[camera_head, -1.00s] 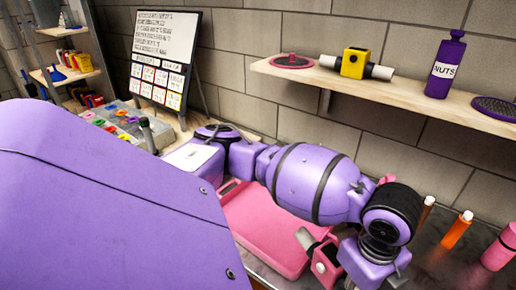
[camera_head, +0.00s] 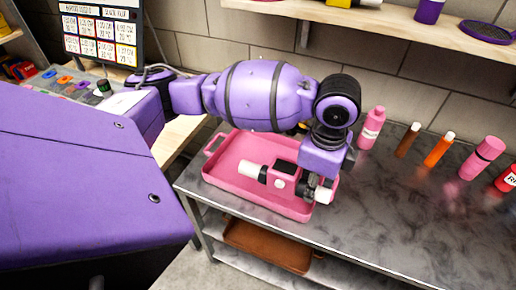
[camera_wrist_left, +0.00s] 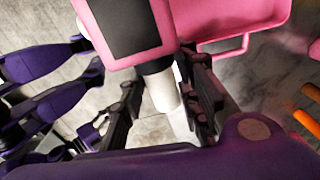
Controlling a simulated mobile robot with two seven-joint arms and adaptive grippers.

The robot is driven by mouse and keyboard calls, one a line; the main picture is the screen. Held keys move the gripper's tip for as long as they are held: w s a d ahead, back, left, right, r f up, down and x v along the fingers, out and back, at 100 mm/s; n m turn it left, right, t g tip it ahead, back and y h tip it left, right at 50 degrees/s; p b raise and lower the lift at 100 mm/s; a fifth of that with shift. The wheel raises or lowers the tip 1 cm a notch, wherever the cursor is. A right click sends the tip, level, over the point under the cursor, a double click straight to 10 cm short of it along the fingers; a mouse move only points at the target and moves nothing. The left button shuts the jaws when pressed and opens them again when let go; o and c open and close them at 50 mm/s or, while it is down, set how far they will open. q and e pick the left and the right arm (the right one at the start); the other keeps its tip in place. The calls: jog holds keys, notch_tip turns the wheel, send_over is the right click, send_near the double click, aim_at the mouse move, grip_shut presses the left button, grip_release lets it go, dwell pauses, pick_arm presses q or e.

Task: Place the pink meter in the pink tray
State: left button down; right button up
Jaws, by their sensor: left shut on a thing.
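The pink meter (camera_head: 285,183) has a pink body, a dark screen and white pipe ends. My left gripper (camera_head: 316,186) is shut on its right-hand pipe end. The meter is over the right part of the pink tray (camera_head: 232,178), and I cannot tell whether it touches the tray floor. In the left wrist view, the meter (camera_wrist_left: 164,22) has its white end between the fingers of my left gripper (camera_wrist_left: 163,100). The tray (camera_wrist_left: 242,18) shows behind it at the top right. My right gripper cannot be made out.
The tray lies on a grey marble-look table (camera_head: 400,220). A pink bottle (camera_head: 371,128), a brown bottle (camera_head: 408,140), an orange bottle (camera_head: 438,150) and a larger pink bottle (camera_head: 482,158) stand to the right. A brown case (camera_head: 268,248) lies on the lower shelf.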

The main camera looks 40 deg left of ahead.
pick_arm(q)
jog(key=shift+a, duration=0.3)
jog(key=w+a+f, duration=0.2)
jog(key=a+f, duration=0.1)
jog(key=w+a+f, duration=0.3)
jog(key=a, duration=0.1)
jog(key=w+a+f+b, duration=0.1)
jog(key=w+a+f, duration=0.2)
jog(key=shift+w+a+f, duration=0.15)
jog(key=shift+f, duration=0.2)
notch_tip(320, 180, down, 3)
jog(key=shift+w+a+f, duration=0.1)
jog(key=shift+w+a, duration=0.05)
pick_arm(e)
jog(key=shift+s+d+f, duration=0.3)
jog(key=shift+d+f, duration=0.05)
jog(key=shift+f, duration=0.25)
pick_arm(q)
jog(key=shift+f, duration=0.1)
pick_arm(e)
jog(key=shift+d, duration=0.15)
pick_arm(q)
jog(key=c, duration=1.2)
grip_release()
pick_arm(e)
jog(key=shift+s+d, duration=0.1)
